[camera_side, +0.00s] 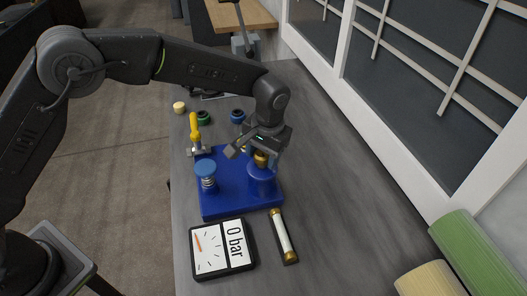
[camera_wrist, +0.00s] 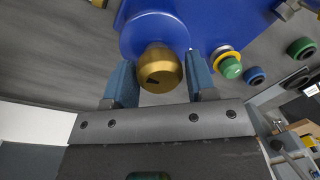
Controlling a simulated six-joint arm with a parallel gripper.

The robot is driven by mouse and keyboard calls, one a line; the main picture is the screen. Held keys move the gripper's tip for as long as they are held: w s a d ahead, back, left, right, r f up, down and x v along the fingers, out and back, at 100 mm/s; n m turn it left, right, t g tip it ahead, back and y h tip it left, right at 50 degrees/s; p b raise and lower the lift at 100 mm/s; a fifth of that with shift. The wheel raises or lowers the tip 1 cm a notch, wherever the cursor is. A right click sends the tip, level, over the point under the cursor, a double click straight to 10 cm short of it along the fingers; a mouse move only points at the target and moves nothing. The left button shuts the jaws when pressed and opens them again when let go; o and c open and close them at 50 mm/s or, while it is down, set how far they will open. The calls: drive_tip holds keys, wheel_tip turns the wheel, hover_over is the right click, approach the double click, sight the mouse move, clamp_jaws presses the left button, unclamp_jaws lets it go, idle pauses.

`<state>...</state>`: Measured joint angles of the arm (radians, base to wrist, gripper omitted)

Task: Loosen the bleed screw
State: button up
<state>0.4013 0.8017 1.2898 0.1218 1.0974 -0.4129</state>
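A brass knob (camera_side: 261,160), likely the bleed screw, stands on a round blue boss of the blue block (camera_side: 228,207). My gripper (camera_side: 260,150) is directly above it in the side view. In the wrist view the brass knob (camera_wrist: 160,70) has a dark mark on its end face and lies between the two blue fingers of my gripper (camera_wrist: 160,80). The fingers are spread, one on each side of the knob. They look open; whether either touches it is hard to see. The gauge (camera_side: 223,248) reads 0 bar.
A glass tube with brass ends (camera_side: 284,237) lies in front.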

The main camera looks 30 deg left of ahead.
drive_tip(key=o, duration=0.3)
drive_tip(key=shift+r, duration=0.1)
wheel_tip(320, 180, up, 14)
drive_tip(key=d, duration=0.1)
drive_tip(key=shift+d, duration=0.3)
idle(0.4)
drive_tip(key=s+a+r+t+h, duration=0.1)
drive_tip(key=s+a+r+t, duration=0.2)
drive_tip(key=s+a+r, duration=0.75)
drive_tip(key=s+a+f+t, duration=0.1)
drive_tip(key=s+a+f, duration=0.2)
drive_tip(key=s+a, duration=0.2)
drive_tip(key=s+a+f+t, duration=0.1)
drive_tip(key=s+a+f, duration=0.2)
drive_tip(key=s, duration=0.9)
drive_tip(key=shift+a+f+n+t, duration=0.3)
drive_tip(key=shift+a+f, duration=0.05)
drive_tip(key=shift+a, duration=0.5)
